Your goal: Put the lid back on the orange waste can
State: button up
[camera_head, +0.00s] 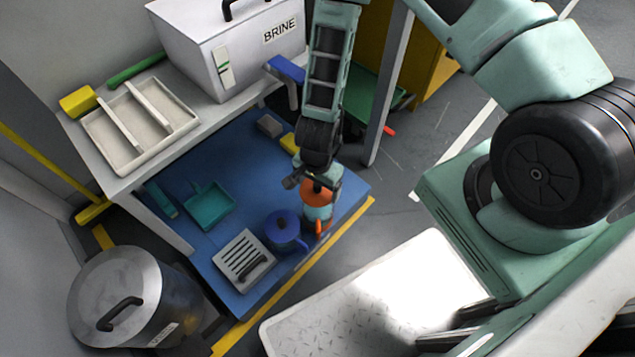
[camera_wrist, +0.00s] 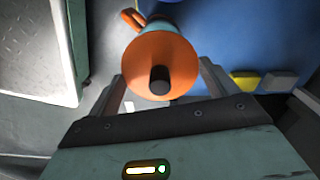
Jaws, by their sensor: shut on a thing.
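The orange lid (camera_head: 316,190) with a dark knob is between my gripper's fingers; it also shows in the wrist view (camera_wrist: 150,58). My gripper (camera_head: 318,180) is shut on the lid and points down, with its fingers (camera_wrist: 163,90) on either side. The waste can (camera_head: 317,213) has a pale teal body and an orange handle, and stands on the blue mat near its front right edge. The lid is over the can's top and hides its opening. I cannot tell whether the lid touches the rim or hovers just above it.
A blue lidded can (camera_head: 284,232) stands close to the left. A slotted white tray (camera_head: 244,259) and a teal dustpan (camera_head: 208,206) lie farther left on the blue mat (camera_head: 215,155). A table leg (camera_head: 386,95) rises behind on the right.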

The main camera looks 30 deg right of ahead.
notch_tip(320, 180, down, 3)
jog(key=b, duration=0.3)
jog(key=shift+f, duration=0.2)
jog(key=shift+f+b, duration=0.55)
jog(key=shift+f, duration=0.45)
jog(key=shift+r+p, duration=0.1)
jog(key=shift+p, duration=0.55)
jog(key=shift+f+p, duration=0.2)
jog(key=shift+p, duration=0.2)
dwell(1.4)
jog(key=o, duration=0.8)
